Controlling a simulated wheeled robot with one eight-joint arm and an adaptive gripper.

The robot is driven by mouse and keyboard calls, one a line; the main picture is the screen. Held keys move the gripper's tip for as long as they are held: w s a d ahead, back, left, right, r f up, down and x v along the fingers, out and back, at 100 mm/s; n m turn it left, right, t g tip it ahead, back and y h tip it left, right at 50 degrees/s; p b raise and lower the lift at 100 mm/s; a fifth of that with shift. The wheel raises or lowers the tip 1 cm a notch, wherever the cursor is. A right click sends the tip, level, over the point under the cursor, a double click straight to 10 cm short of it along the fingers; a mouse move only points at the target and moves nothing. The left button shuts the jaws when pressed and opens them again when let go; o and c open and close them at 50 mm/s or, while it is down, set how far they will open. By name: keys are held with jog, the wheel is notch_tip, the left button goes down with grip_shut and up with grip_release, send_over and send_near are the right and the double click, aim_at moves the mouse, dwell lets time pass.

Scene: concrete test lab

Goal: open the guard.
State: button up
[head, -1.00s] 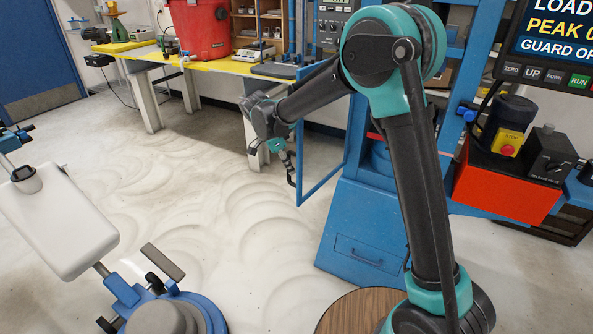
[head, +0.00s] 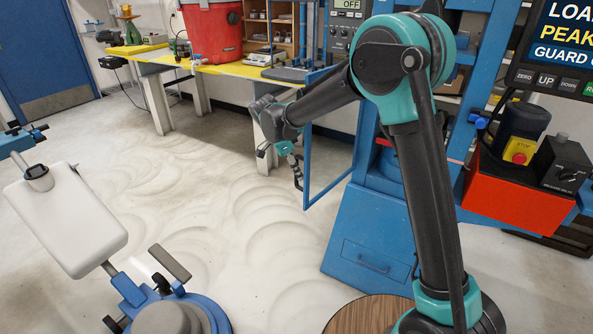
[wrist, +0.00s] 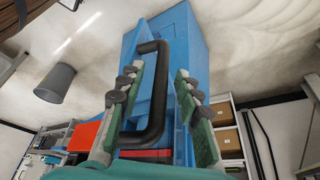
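The guard (head: 306,165) is a blue-framed panel on the blue test machine. In the head view it stands swung out to the left of the machine, at an angle to its front. Its black handle (wrist: 155,95) shows large in the wrist view. My gripper (wrist: 160,72) has its two green-padded fingers apart, one on each side of the handle. The handle lies nearer the left finger; I cannot tell whether they touch. In the head view my gripper (head: 291,157) is at the guard's free edge, and its fingertips are small there.
The blue machine base (head: 375,240) stands right of the guard. A red box (head: 515,195) with a stop button is at the right. A yellow-topped bench (head: 225,69) stands behind. A white-and-blue stand (head: 70,220) is at the left. The floor between is clear.

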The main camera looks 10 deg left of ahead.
jog(key=v, duration=1.2)
jog(key=shift+d, duration=0.1)
